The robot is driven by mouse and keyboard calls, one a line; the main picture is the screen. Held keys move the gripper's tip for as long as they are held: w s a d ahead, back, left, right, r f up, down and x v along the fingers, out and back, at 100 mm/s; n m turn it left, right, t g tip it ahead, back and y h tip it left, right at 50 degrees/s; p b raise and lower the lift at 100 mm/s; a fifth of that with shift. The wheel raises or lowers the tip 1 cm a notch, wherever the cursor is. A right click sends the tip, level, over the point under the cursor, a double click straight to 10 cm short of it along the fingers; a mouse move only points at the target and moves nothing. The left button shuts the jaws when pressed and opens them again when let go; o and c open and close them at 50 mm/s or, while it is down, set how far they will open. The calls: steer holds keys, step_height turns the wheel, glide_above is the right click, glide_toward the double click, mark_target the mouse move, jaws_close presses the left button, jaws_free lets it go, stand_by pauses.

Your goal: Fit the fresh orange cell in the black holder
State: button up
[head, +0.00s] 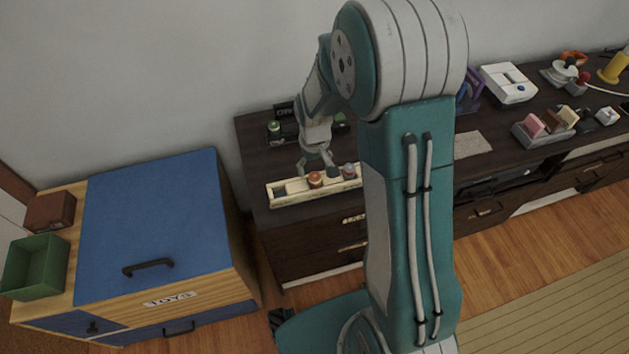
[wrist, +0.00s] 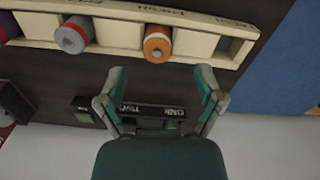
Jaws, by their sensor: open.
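The orange cell (head: 315,179) stands in a slot of a cream tray (head: 283,200) on the dark cabinet. It also shows in the wrist view (wrist: 157,43), with a white ring around its top. The black holder (head: 290,131) is behind the tray near the wall, partly hidden by my arm. In the wrist view the holder (wrist: 152,111) shows labels and green parts between my fingers, its lower part hidden by my gripper. My gripper (head: 319,168) is open and empty, close behind the orange cell in the head view; the wrist view shows its spread fingers (wrist: 162,82).
A grey cell (head: 348,171) with a red band sits in the tray beside the orange one. The tray's end slot (wrist: 229,47) is empty. A blue-topped toy chest (head: 150,220) stands left. A block tray (head: 541,137) and other items crowd the cabinet's right.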

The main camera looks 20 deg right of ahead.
mark_target(315, 176)
steer(key=f, duration=0.6)
steer(key=shift+w+d, duration=0.1)
steer(key=shift+w, duration=0.2)
jaws_close()
